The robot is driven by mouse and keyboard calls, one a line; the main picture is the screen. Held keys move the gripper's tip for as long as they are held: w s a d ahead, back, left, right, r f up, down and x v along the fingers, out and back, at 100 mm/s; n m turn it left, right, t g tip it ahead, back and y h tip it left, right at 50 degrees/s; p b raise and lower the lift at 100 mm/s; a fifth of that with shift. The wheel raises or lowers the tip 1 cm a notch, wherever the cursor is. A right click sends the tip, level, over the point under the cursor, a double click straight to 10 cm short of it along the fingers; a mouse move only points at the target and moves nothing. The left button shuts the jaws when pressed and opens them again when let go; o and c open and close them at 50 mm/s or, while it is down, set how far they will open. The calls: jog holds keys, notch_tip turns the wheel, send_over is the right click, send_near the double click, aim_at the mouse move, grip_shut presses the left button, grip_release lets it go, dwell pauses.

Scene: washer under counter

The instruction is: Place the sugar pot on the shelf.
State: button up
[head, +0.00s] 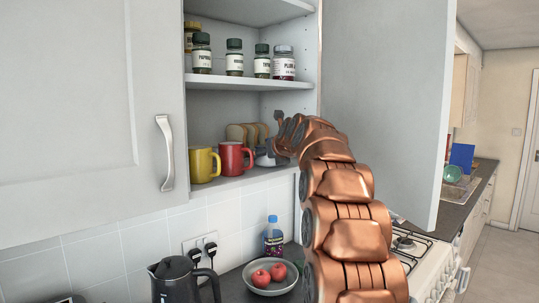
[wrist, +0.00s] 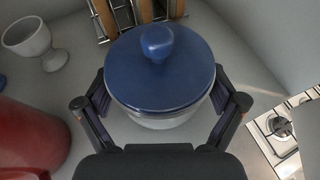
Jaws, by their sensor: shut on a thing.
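The sugar pot (wrist: 165,85) has a blue lid with a round knob and a pale body. It fills the middle of the wrist view, upright. My gripper (wrist: 166,104) is shut on it, with one black finger on each side. In the head view my gripper (head: 280,150) reaches into the open cupboard, at the right end of the lower shelf (head: 225,186), and the pot is mostly hidden there. The wrist view shows the pale shelf surface (wrist: 75,90) around the pot. Whether its base touches the shelf is hidden.
A red mug (head: 232,158) and a yellow mug (head: 203,164) stand left of my gripper. A toast rack (head: 246,134) is behind. The wrist view shows a white egg cup (wrist: 35,42). Spice jars fill the shelf above. The open door (head: 385,90) is right of my arm.

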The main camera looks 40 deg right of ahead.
jog(key=shift+f, duration=0.1)
dwell(0.3)
jog(key=o, duration=1.1)
jog(key=shift+s+a+r, duration=0.1)
jog(key=shift+s+r, duration=0.1)
jog(key=shift+s, duration=0.15)
jog(key=b+v, duration=0.2)
jog(key=v, duration=0.9)
jog(key=shift+s+r+b, duration=0.1)
jog(key=shift+r+b, duration=0.05)
jog(key=shift+b, duration=0.2)
